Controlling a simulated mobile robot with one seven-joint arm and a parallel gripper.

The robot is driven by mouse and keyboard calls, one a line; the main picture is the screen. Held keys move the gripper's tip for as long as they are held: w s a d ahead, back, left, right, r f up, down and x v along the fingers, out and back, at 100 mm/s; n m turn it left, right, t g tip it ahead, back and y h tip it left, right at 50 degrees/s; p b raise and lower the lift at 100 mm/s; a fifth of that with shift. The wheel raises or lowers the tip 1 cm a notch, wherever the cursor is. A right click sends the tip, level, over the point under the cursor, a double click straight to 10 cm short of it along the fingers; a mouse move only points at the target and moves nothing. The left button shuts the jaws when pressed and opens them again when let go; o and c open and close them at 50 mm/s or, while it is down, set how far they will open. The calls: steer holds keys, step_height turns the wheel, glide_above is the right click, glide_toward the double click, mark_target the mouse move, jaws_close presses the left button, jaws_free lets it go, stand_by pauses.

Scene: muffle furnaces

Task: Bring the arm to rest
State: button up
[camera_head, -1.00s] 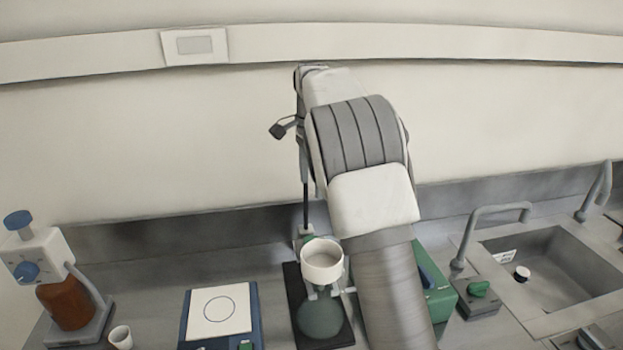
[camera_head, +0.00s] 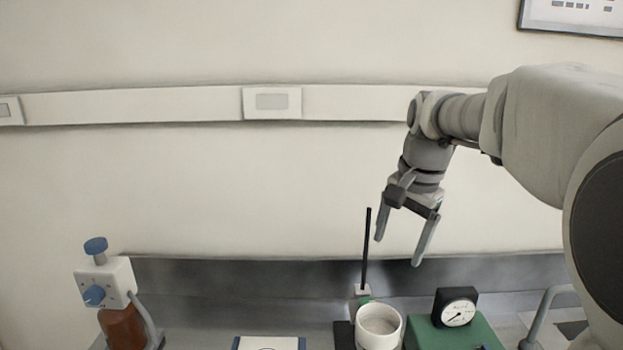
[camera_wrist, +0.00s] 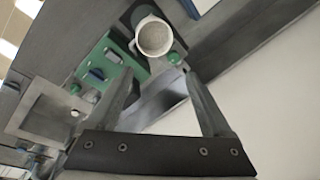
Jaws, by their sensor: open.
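My gripper (camera_head: 398,250) is in the air above the back of the bench, in front of the wall. Its two fingers point down and stand apart, with nothing between them. In the wrist view my gripper (camera_wrist: 160,85) also shows its fingers spread and empty. A white cup (camera_head: 378,327) on a stand is below the gripper, apart from it. The same cup shows beyond the fingers in the wrist view (camera_wrist: 154,37). My arm reaches in from the right side of the head view.
A thin dark rod (camera_head: 366,250) stands upright close left of the gripper. A green box with a dial gauge (camera_head: 455,313) sits right of the cup. A bottle with a dispenser (camera_head: 110,285) is far left. A sink (camera_wrist: 48,112) shows in the wrist view. The air left of the rod is clear.

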steer(key=s+f+n+t, duration=0.1)
steer(key=s+n, duration=0.3)
steer(key=s, duration=0.7)
steer(key=s+a+f+n+t, duration=0.1)
steer(key=s+f+n, duration=0.3)
steer(key=s, duration=0.6)
steer(key=shift+s+a+f+n+t+h, duration=0.15)
steer(key=shift+s+f+n+t+h, duration=0.2)
steer(key=shift+n+t, duration=0.3)
